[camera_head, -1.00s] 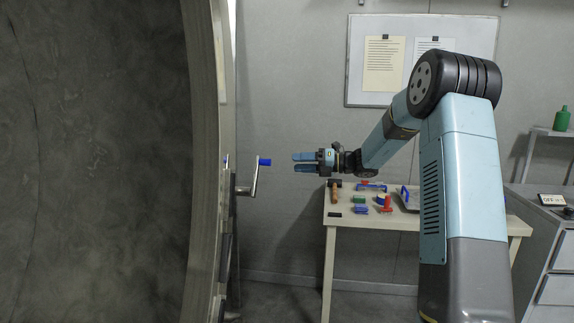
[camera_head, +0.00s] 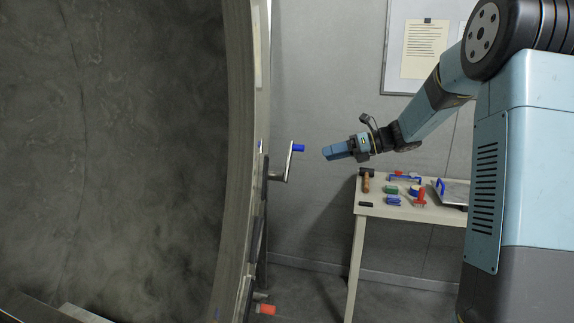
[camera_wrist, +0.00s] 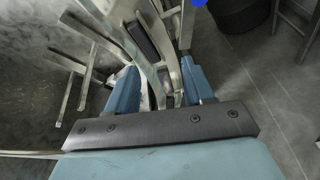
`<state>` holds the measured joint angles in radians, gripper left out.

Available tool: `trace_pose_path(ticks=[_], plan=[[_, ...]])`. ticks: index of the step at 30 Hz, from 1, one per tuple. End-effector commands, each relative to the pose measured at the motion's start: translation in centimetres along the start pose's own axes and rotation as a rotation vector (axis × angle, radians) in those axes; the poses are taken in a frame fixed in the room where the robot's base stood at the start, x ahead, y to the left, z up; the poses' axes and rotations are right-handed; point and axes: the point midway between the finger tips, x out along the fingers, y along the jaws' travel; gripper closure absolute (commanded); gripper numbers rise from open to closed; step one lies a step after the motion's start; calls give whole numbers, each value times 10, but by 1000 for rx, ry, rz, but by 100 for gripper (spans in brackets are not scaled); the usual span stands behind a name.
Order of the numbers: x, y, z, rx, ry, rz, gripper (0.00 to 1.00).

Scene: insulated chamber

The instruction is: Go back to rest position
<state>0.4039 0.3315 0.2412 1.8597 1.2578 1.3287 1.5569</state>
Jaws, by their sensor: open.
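My gripper (camera_head: 330,153) is in the middle of the head view, at the end of my blue arm. It points left toward a metal crank with a blue handle (camera_head: 298,148) on the edge of the big round door, with a gap between them. In the wrist view the blue fingers of my gripper (camera_wrist: 160,82) are spread apart with nothing held between them. A piece of the blue handle (camera_wrist: 199,3) shows at the top edge of the wrist view.
The large round door (camera_head: 238,130) fills the left side. A red-ended part (camera_head: 266,309) sits low by the door edge. Floor between door and table looks clear.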

Motion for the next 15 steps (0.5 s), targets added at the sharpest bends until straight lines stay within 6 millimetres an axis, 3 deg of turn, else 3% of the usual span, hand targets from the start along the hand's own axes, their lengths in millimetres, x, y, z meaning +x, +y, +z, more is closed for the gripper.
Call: trace_pose_path(ticks=[3,15], plan=[[3,37,-13,-181,119,-34,48],[-12,136,-73,-808,519,-66,48]])
